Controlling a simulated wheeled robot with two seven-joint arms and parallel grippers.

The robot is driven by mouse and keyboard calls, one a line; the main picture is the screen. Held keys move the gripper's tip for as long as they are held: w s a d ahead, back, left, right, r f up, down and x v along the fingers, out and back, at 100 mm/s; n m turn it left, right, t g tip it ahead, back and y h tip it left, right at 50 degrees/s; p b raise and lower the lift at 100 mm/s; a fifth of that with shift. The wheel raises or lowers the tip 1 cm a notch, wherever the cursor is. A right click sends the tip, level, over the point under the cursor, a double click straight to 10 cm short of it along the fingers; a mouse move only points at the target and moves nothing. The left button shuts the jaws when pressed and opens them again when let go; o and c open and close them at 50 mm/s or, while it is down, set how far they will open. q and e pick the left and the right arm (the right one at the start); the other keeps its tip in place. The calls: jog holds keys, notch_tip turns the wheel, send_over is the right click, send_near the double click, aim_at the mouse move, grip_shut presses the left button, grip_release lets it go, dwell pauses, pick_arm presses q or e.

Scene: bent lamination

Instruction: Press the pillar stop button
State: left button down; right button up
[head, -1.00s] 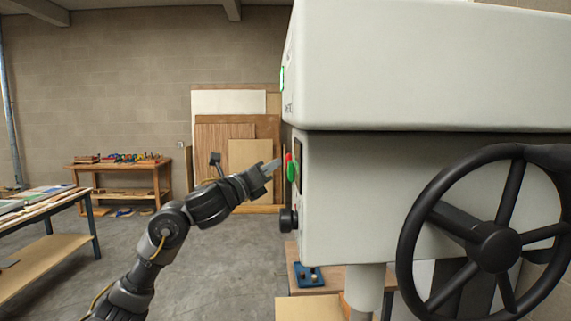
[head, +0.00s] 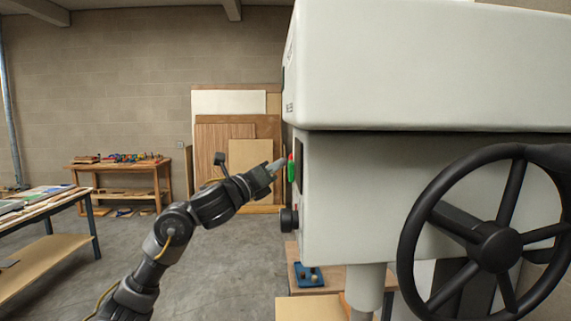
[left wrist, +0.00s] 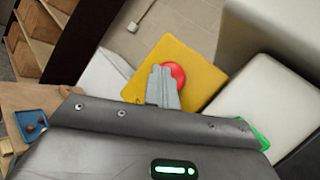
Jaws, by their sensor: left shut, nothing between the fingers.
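A red round button on a yellow plate shows in the left wrist view: the button (left wrist: 174,74) is partly hidden behind my fingers, and the plate (left wrist: 199,72) sits tilted in the picture. My left gripper (head: 279,163) is shut and empty. Its fingertips also show in the left wrist view (left wrist: 163,70), overlapping the button; I cannot tell whether they touch it. In the head view the tips are beside a red part (head: 291,157) and a green part (head: 291,173) at the machine's left edge. My right gripper is not in view.
The large pale machine (head: 400,190) fills the right side, with a black handwheel (head: 495,246) in front. A black knob (head: 288,219) juts out below the gripper. A workbench (head: 45,200) stands at left. The floor between is open.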

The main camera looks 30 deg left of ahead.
pick_arm(q)
jog(key=shift+s+a+b, duration=0.3)
jog(key=shift+s+a, duration=0.25)
jog(key=shift+a, duration=0.15)
jog(key=shift+a, duration=0.1)
jog(key=shift+s+a+b, duration=0.55)
jog(key=shift+s+a, duration=0.2)
jog(key=shift+a, duration=0.2)
jog(key=shift+s+a+b, duration=0.5)
jog(key=shift+s+a, duration=0.25)
jog(key=shift+a, duration=0.2)
